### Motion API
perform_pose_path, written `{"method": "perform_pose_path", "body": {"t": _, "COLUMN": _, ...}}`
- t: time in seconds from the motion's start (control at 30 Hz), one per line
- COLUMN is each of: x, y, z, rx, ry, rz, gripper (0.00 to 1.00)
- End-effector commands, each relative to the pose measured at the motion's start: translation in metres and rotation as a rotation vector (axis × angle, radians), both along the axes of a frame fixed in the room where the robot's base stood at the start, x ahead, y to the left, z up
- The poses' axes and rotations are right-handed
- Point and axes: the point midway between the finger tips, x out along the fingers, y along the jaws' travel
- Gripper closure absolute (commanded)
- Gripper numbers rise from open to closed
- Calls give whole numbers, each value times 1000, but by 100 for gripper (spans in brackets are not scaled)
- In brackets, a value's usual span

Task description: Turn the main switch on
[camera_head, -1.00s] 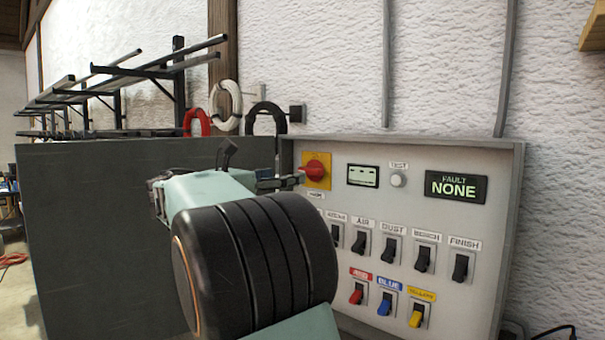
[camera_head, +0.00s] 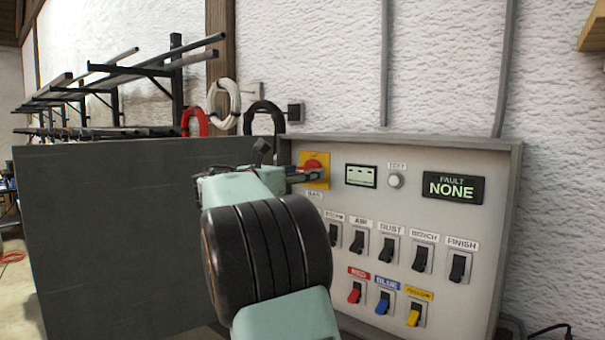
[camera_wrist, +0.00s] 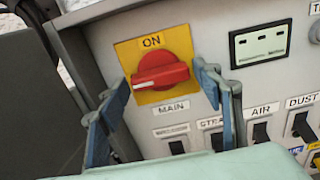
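The main switch is a red rotary knob (camera_wrist: 163,64) on a yellow plate (camera_wrist: 122,50), with ON above it and MAIN below. Its grip bar lies roughly level across the plate in the wrist view, not pointing up at ON. In the head view the knob (camera_head: 314,159) is partly hidden by my gripper (camera_head: 308,174). In the wrist view my gripper (camera_wrist: 162,88) is open, one blue-grey finger on each side of the knob. The right finger is close to the bar's right end; I cannot tell whether it touches.
The grey panel (camera_head: 410,165) also carries a small meter (camera_head: 361,176), a test button (camera_head: 396,181), a FAULT NONE display (camera_head: 453,187) and several black and coloured toggle switches below. A dark grey board (camera_head: 110,240) stands at left. Cable coils (camera_head: 224,104) hang on the wall behind.

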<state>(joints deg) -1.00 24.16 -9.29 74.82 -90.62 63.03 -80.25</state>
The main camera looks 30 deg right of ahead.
Motion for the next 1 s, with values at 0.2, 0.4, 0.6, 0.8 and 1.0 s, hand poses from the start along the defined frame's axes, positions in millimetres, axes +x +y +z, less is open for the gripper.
{"method": "perform_pose_path", "body": {"t": 0.2, "x": 0, "y": 0, "z": 0, "rx": 0, "ry": 0, "rz": 0, "gripper": 67}}
{"method": "perform_pose_path", "body": {"t": 0.4, "x": 0, "y": 0, "z": 0, "rx": 2, "ry": -5, "rz": 0, "gripper": 72}}
{"method": "perform_pose_path", "body": {"t": 0.6, "x": 0, "y": 0, "z": -1, "rx": 17, "ry": -51, "rz": -1, "gripper": 72}}
{"method": "perform_pose_path", "body": {"t": 0.8, "x": 0, "y": 1, "z": -2, "rx": 58, "ry": -167, "rz": 0, "gripper": 72}}
{"method": "perform_pose_path", "body": {"t": 1.0, "x": 0, "y": 0, "z": -3, "rx": 117, "ry": -337, "rz": -1, "gripper": 72}}
